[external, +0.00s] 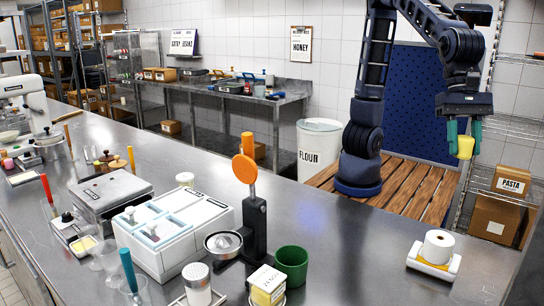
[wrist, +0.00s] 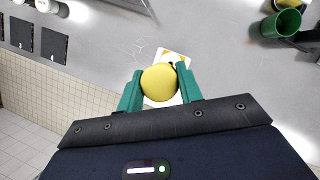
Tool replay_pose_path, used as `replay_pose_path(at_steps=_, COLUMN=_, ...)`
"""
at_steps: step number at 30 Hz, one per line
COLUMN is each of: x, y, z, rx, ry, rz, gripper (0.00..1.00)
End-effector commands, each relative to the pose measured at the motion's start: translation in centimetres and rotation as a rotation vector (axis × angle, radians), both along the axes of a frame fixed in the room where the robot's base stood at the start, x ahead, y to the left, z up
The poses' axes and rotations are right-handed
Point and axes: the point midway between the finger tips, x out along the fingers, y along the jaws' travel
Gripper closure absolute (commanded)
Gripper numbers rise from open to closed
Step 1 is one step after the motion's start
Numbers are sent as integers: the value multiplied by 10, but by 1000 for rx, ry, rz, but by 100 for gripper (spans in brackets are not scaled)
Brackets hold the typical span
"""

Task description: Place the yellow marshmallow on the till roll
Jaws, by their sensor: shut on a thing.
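The yellow marshmallow (external: 466,148) is held between the teal fingers of my gripper (external: 464,140), high above the counter. In the wrist view the marshmallow (wrist: 159,83) shows as a round yellow disc between both fingertips (wrist: 159,82). The white till roll (external: 439,245) stands upright on a white and yellow holder (external: 433,266) at the right end of the counter, below my gripper and a little left of it in the external view. In the wrist view the holder (wrist: 176,56) shows partly behind the marshmallow. The till roll is mostly hidden there.
A green cup (external: 291,264) and a black stand with an orange disc (external: 246,170) are left of the till roll. A white container box (external: 173,230) is further left. The steel counter (external: 370,255) is clear around the holder. Boxes (external: 496,220) sit on shelving at right.

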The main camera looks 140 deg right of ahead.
Motion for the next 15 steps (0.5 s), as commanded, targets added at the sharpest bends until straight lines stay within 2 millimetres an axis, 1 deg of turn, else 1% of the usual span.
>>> replay_pose_path(at_steps=1, x=0, y=-1, z=-6, rx=-1, ry=3, rz=-1, gripper=72)
replay_pose_path(at_steps=5, x=1, y=-1, z=-18, rx=0, ry=4, rz=-2, gripper=72)
replay_pose_path(at_steps=7, x=1, y=-1, z=-28, rx=-1, ry=3, rz=-2, gripper=72)
replay_pose_path(at_steps=15, x=0, y=-1, z=-85, rx=-2, ry=6, rz=1, gripper=72)
